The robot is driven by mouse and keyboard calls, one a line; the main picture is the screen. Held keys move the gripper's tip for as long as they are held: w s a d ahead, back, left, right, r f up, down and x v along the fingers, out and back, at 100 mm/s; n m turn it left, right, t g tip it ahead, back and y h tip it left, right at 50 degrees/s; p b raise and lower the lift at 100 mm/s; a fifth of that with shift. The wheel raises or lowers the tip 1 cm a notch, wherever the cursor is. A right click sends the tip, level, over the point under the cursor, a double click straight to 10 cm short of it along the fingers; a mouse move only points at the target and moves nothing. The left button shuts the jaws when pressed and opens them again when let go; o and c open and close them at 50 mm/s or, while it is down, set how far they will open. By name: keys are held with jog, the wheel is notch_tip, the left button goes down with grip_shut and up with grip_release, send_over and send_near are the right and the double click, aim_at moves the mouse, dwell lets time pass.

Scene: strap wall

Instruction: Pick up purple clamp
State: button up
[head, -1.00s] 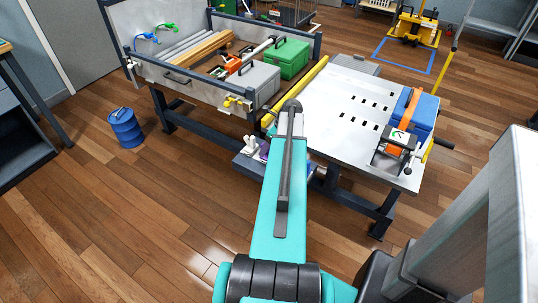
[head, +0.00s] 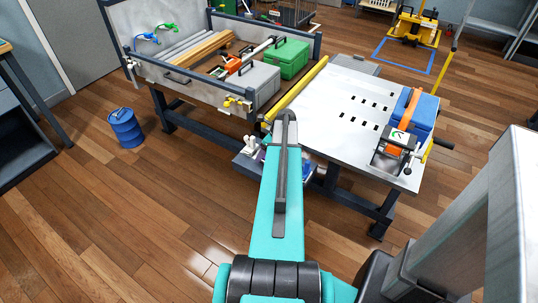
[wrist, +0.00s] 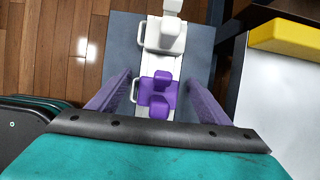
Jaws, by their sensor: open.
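The purple clamp (wrist: 158,92) lies on a grey shelf or tray (wrist: 122,52) in the wrist view, just behind a white clamp (wrist: 163,38). My gripper (wrist: 160,85) is open, with one purple-grey finger on each side of the purple clamp and a gap to it. I cannot tell how far above the clamp the fingertips are. In the head view a small part of the purple clamp (head: 262,154) shows beside my arm, which hides most of it and my gripper. The white clamp (head: 250,144) also shows there.
A white slotted table (head: 330,95) with a yellow edge bar stands to the right of the shelf. A workbench tray with a green box (head: 290,58) is behind. A blue drum (head: 126,128) stands on the wooden floor at left.

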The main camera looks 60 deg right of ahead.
dwell(0.5)
jog(key=c, duration=1.1)
jog(key=shift+r, duration=0.15)
jog(key=shift+r, duration=4.85)
